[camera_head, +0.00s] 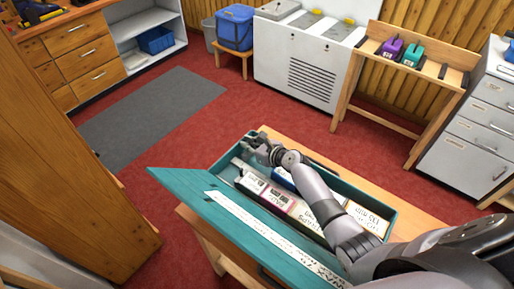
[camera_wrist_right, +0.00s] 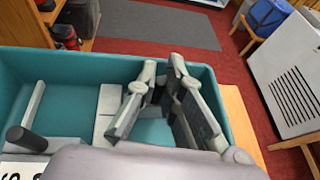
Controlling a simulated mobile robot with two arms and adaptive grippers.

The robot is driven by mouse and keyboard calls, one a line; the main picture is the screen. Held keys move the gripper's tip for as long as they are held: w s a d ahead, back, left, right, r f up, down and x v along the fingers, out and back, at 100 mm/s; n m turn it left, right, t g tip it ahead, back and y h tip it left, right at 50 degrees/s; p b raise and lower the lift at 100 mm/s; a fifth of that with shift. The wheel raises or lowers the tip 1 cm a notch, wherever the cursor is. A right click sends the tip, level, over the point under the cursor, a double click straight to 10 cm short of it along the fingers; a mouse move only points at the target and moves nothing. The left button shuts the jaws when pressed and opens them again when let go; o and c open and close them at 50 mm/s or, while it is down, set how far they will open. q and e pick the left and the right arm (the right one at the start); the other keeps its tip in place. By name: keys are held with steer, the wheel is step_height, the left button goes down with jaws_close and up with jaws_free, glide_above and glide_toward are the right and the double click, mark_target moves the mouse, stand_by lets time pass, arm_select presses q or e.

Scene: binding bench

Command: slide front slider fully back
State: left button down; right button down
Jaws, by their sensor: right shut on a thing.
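A long teal box (camera_head: 392,226) lies on the wooden bench, with its teal lid (camera_head: 185,184) folded open toward the lower left. My right gripper (camera_head: 255,142) is inside the far-left end of the box, close to the end wall. In the right wrist view, its two fingers (camera_wrist_right: 165,112) reach down into the box. It is shut on a part of the front slider, which its own fingers mostly hide. Pale grey pieces (camera_wrist_right: 107,118) lie beside the fingers. A dark knob (camera_wrist_right: 25,140) stands on a pale strip farther left. My left gripper is not in view.
Labelled white blocks (camera_head: 281,201) fill the middle of the box. The wooden bench top (camera_head: 275,134) shows beyond its far side. A grey mat (camera_head: 150,115) lies on the red floor. A white cabinet (camera_head: 300,60) and a wooden stand (camera_head: 366,58) are at the back.

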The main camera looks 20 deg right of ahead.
steer(key=shift+a+r, duration=0.1)
steer(key=c, duration=1.7)
jaws_free()
steer(key=shift+w+a, duration=0.1)
steer(key=shift+w, duration=0.05)
step_height(320, 180, up, 9)
steer(key=shift+f, duration=0.1)
steer(key=shift+r, duration=0.5)
